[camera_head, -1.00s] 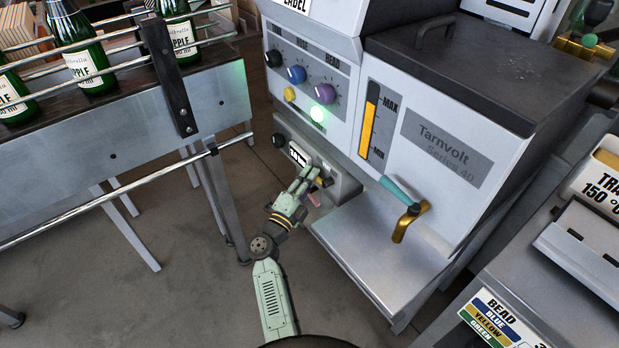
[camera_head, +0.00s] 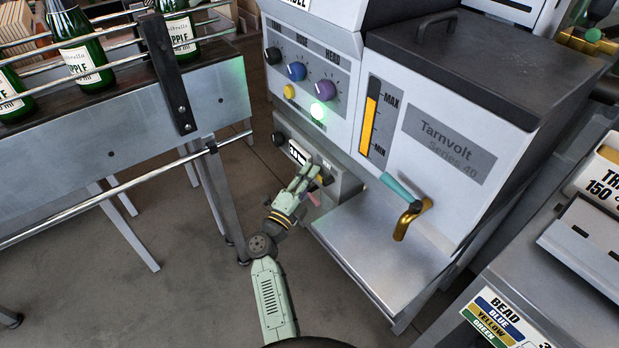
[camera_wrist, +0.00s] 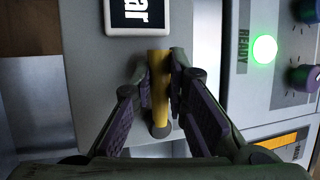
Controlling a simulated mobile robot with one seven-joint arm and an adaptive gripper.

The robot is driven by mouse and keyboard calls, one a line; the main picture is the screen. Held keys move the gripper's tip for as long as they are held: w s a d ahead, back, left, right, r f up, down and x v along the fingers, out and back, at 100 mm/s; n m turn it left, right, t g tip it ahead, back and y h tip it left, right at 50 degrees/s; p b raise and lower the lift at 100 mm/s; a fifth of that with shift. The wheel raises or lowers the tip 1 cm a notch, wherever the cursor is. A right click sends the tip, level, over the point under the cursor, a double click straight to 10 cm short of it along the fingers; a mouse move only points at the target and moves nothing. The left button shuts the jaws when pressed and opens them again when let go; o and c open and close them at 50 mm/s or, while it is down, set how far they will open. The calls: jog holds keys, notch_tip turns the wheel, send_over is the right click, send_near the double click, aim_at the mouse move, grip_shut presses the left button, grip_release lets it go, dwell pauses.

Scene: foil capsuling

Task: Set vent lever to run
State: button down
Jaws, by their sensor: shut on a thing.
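A short yellow lever (camera_wrist: 160,85) with a dark round end stands on a grey panel in the wrist view. My gripper (camera_wrist: 161,75) has its purple-padded fingers on both sides of the lever, closed on it. In the head view my gripper (camera_head: 303,180) reaches the low front box (camera_head: 345,183) of the grey machine, where it partly hides the lever. Any run marking on the panel is not legible.
The machine's front shelf (camera_head: 375,250) lies right of my gripper. A teal-handled brass lever (camera_head: 402,190) sticks out above it. Coloured knobs (camera_head: 323,90) and a lit green READY lamp (camera_wrist: 264,49) are nearby. A bottle conveyor (camera_head: 130,125) stands at the left.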

jog(key=c, duration=1.6)
grip_release()
jog(key=shift+o, duration=0.2)
jog(key=shift+s, duration=0.1)
jog(key=v, duration=1.2)
